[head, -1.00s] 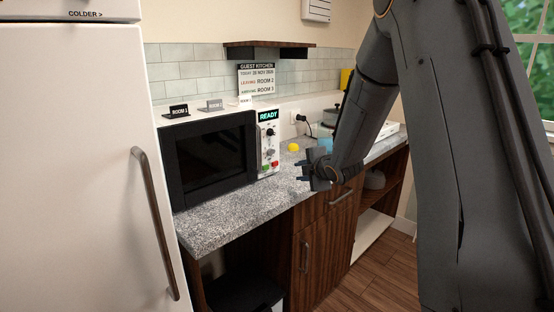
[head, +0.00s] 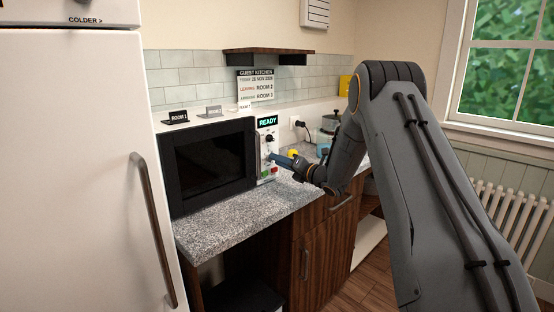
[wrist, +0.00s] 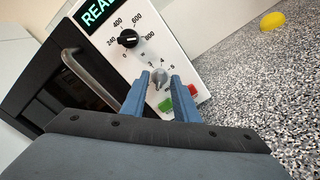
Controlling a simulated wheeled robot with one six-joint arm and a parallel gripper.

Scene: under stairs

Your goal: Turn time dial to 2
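The microwave (head: 205,165) stands on the counter with its white control panel (head: 265,140) at the right. In the wrist view, the grey time dial (wrist: 158,77) is the lower knob, with the marks 3, 4 and 5 readable around its top. Its other marks and exact pointer setting are hard to read. My gripper (wrist: 160,76) has its two blue fingers apart, one on each side of the dial, with gaps visible. It also shows in the head view (head: 276,158), close in front of the panel.
The black upper dial (wrist: 129,39), marked up to 800, sits above the time dial. Green (wrist: 167,104) and red (wrist: 193,90) buttons lie just below, near the fingers. The door handle (wrist: 90,78) is at the left. A yellow object (head: 293,154) rests on the counter.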

